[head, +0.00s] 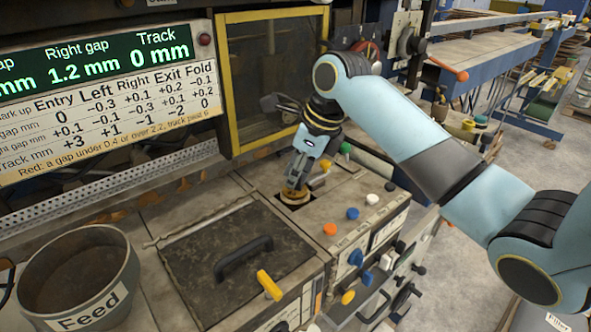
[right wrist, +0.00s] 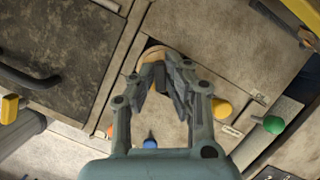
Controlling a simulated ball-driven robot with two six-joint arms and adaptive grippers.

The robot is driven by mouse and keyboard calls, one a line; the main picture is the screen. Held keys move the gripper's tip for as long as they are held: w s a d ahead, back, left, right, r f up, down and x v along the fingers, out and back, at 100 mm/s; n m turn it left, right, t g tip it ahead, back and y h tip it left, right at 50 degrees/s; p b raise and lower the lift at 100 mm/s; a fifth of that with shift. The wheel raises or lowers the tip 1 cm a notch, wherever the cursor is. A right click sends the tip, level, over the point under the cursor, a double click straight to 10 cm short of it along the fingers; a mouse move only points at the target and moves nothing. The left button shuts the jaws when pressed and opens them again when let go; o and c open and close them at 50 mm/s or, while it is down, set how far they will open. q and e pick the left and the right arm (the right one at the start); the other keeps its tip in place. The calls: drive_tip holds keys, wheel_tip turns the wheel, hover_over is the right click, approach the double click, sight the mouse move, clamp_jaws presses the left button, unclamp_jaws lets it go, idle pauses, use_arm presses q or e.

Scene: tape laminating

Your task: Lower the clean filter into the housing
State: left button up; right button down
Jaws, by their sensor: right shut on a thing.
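My right gripper (head: 297,186) points down at the machine top and is shut on the filter (head: 293,195), a small round tan piece. The filter also shows in the right wrist view (right wrist: 152,54), partly hidden by the fingers (right wrist: 160,78). The filter is at the dark opening of the housing (head: 296,206) in the machine's top plate. The gripper covers part of this opening, and I cannot tell how deep the filter sits. My left gripper is not in view.
A dark lid with a black handle (head: 243,258) and a yellow lever (head: 269,284) lie left of the housing. Coloured knobs, among them a blue one (head: 352,213), stand to the right. A Feed pot (head: 120,290) is at the front left. A yellow-framed window (head: 228,90) rises behind.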

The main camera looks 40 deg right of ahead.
drive_tip(key=shift+f, duration=0.1)
drive_tip(key=c, duration=1.3)
unclamp_jaws()
drive_tip(key=shift+o, duration=0.2)
drive_tip(key=v, duration=1.2)
drive_tip(key=shift+s+f, duration=0.1)
